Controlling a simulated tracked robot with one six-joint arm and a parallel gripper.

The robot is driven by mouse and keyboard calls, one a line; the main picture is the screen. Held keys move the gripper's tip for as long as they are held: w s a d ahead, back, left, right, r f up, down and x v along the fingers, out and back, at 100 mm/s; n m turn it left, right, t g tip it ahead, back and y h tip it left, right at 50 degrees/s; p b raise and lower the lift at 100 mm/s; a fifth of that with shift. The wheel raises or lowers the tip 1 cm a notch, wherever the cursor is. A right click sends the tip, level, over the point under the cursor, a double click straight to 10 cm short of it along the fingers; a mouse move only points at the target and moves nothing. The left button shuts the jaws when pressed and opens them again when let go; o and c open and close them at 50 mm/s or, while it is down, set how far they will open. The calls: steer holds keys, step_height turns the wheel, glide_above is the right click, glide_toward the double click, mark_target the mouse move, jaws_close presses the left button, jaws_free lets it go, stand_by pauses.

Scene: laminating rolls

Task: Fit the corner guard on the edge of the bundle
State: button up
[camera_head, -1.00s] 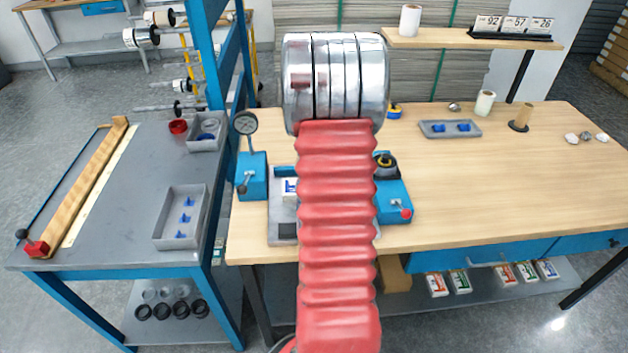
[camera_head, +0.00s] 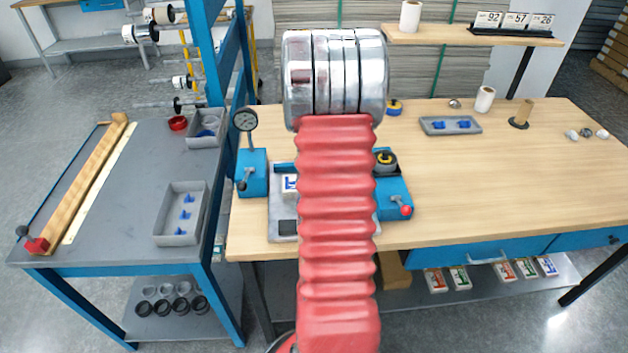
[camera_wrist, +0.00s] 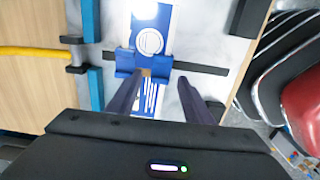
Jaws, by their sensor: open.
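In the wrist view my gripper (camera_wrist: 162,78) is open, its two dark fingers apart. A blue piece that looks like the corner guard (camera_wrist: 126,62) lies at the bundle's edge, just beyond the fingertips. The left fingertip overlaps it in the picture; I cannot tell whether they touch. The bundle (camera_wrist: 150,42) shows as a white and blue printed pack with a round mark. A dark strap (camera_wrist: 200,69) runs across at the guard's level. In the head view the bundle (camera_head: 290,184) is partly hidden behind my red arm, and my gripper is hidden too.
A blue tensioning-like device (camera_head: 394,200) with a red knob stands right of the bundle, a gauge unit (camera_head: 252,172) left. Grey trays with blue pieces sit on the left bench (camera_head: 170,238) and wooden table (camera_head: 465,131). The table's right front is clear.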

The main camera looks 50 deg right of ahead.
step_height(320, 180, up, 14)
steer(key=shift+f, duration=0.15)
stand_by(0.5)
stand_by(0.6)
steer(key=s+a+r+m+t, duration=0.2)
steer(key=a, duration=1.2)
steer(key=s+a+r+m+t, duration=0.1)
steer(key=s+a+r+m, duration=0.1)
steer(key=a, duration=1.2)
steer(key=s+a+r+m+t, duration=0.2)
steer(key=s+a+m, duration=0.1)
steer(key=a, duration=1.1)
steer(key=shift+s+a+m+t, duration=0.2)
steer(key=shift+m+t, duration=0.1)
steer(key=shift+m, duration=0.3)
steer(key=shift+r, duration=0.1)
